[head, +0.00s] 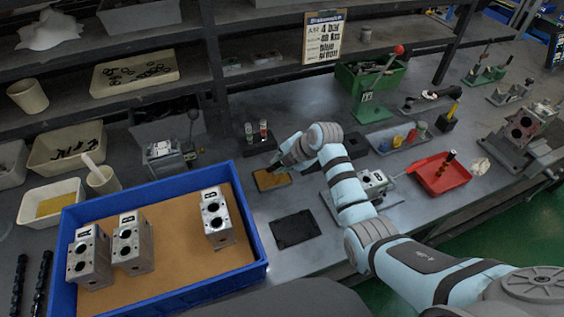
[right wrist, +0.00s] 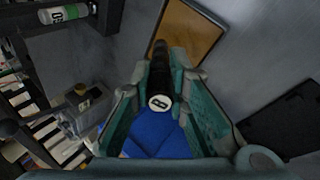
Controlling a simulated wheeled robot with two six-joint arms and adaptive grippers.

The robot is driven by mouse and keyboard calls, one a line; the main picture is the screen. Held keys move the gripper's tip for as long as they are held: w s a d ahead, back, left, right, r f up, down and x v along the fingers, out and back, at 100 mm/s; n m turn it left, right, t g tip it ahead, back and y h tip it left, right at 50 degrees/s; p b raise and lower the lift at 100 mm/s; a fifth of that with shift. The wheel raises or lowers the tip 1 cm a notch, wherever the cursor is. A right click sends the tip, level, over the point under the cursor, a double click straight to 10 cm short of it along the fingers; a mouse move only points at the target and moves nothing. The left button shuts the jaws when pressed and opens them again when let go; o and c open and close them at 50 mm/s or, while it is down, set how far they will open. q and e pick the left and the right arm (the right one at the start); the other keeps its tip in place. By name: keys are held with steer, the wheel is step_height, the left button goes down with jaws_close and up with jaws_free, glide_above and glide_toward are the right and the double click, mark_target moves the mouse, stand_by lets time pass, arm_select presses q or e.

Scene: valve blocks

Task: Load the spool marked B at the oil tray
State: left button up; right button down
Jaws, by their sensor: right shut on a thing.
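My right gripper (head: 278,164) is over the back edge of the small oil tray (head: 272,180), which has an amber-brown surface. In the right wrist view, the gripper (right wrist: 166,84) is shut on a dark spool (right wrist: 158,72) whose pale end face is marked B. The spool's far end overlaps the edge of the oil tray (right wrist: 188,38) in that view; I cannot tell whether it touches. In the head view the spool is mostly hidden by the gripper. My left gripper is in neither view.
A spool rack (head: 258,146) stands just behind the oil tray. A blue crate (head: 253,272) with three valve blocks is at the left. A black mat (head: 296,229) lies in front. A valve block (head: 373,182) on a plate and a red tray (head: 440,180) are at the right.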

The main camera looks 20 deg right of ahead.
steer(key=shift+w+f, duration=0.15)
steer(key=shift+f, duration=0.15)
steer(key=shift+f+b, duration=0.25)
steer(key=shift+b, duration=0.05)
stand_by(1.2)
step_height(320, 180, up, 7)
steer(key=p, duration=0.7)
steer(key=shift+r+p, duration=0.15)
steer(key=shift+p, duration=0.2)
steer(key=shift+f, duration=0.2)
